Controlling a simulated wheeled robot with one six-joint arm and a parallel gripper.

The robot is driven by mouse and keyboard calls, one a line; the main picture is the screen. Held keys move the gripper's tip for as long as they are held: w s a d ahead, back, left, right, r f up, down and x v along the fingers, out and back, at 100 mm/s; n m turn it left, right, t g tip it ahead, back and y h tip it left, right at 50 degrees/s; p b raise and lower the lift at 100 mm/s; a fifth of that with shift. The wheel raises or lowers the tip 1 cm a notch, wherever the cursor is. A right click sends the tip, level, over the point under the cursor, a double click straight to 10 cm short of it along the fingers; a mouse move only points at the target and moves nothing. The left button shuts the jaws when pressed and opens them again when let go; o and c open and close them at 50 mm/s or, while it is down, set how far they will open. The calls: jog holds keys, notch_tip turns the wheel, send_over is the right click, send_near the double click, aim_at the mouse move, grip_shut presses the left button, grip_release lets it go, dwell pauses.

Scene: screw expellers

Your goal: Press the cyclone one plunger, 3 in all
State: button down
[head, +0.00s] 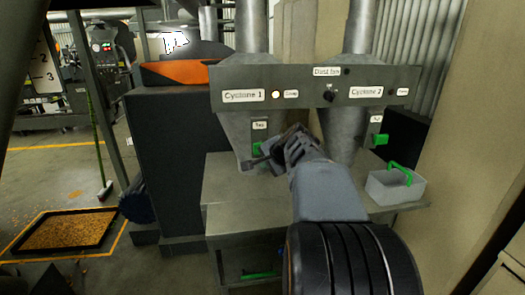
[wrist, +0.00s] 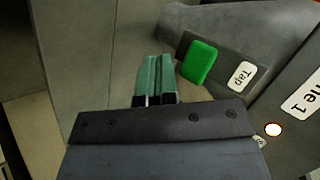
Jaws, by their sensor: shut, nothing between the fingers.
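The cyclone one plunger is a green block (head: 257,148) under the "Tap" label on the left metal cone (head: 236,130). In the wrist view the plunger (wrist: 199,62) stands out beside its white "Tap" label (wrist: 241,75).
Cyclone 2 on the right has its own green plunger (head: 379,140) and a dark lamp (head: 391,92). A dust fan knob (head: 330,93) sits between. A clear bin with a green handle (head: 395,190) stands on the bench's right. A grain tray (head: 65,231) lies on the floor.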

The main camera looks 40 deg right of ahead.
jog(key=s+a+f+n+g+y, duration=0.1)
jog(key=s+a+f+n+g, duration=0.2)
jog(key=a, duration=0.4)
jog(key=s+a+f+n+y, duration=0.1)
jog(key=s+a+f+n, duration=0.1)
jog(key=a+f+n, duration=0.45)
jog(key=s+a+f+n+g, duration=0.1)
jog(key=s+a+f+n, duration=0.1)
jog(key=s+a+n, duration=0.1)
jog(key=s+a+f+n+g+h, duration=0.1)
jog(key=s+a+f+n+g, duration=0.1)
jog(key=s+a, duration=0.3)
jog(key=s+f+n, duration=0.1)
jog(key=s, duration=0.2)
jog(key=shift+a+f+n+g, duration=0.25)
jog(key=shift+a+n+g, duration=0.05)
jog(key=shift+a+n, duration=0.1)
